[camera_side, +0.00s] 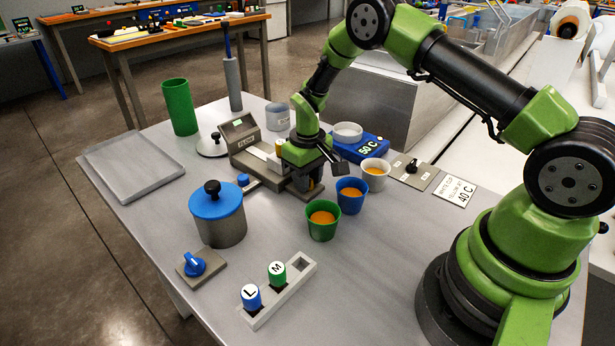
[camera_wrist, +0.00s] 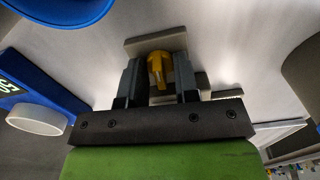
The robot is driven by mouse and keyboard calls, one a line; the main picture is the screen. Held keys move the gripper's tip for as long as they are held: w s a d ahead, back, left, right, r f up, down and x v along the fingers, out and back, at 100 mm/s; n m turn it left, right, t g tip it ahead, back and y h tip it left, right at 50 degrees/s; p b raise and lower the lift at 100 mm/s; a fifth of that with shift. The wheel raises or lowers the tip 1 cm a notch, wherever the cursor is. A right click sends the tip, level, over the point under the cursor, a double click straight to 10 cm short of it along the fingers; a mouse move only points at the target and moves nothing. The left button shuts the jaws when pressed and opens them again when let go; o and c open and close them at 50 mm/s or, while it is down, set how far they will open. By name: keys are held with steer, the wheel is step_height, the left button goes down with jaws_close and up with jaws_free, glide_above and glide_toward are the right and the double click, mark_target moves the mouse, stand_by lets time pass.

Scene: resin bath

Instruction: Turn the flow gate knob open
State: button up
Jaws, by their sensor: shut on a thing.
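A yellow knob (camera_wrist: 158,68) sits on a grey plate (camera_wrist: 135,46) in the wrist view. My gripper (camera_wrist: 157,82) has its two dark fingers on either side of this knob and is shut on it. The knob's ridge runs roughly lengthwise between the fingers. In the side view my gripper (camera_side: 306,182) is low over the table, between the labelled FLOW unit (camera_side: 242,128) and the blue cup. My gripper and wrist hide most of the knob there. No label on the knob is readable.
Close by stand a blue cup (camera_side: 350,203), a green cup (camera_side: 323,232), a white cup (camera_side: 375,181) and the blue 50 C plate (camera_side: 372,149). A blue knob (camera_side: 194,266) and a black knob (camera_side: 411,167) sit on separate plates.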

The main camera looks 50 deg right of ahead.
steer(key=m, duration=0.3)
steer(key=shift+m, duration=0.4)
steer(key=m, duration=0.4)
steer(key=shift+m, duration=0.3)
steer(key=m, duration=0.3)
steer(key=shift+m, duration=2.3)
steer(key=o, duration=0.6)
steer(key=shift+c, duration=0.2)
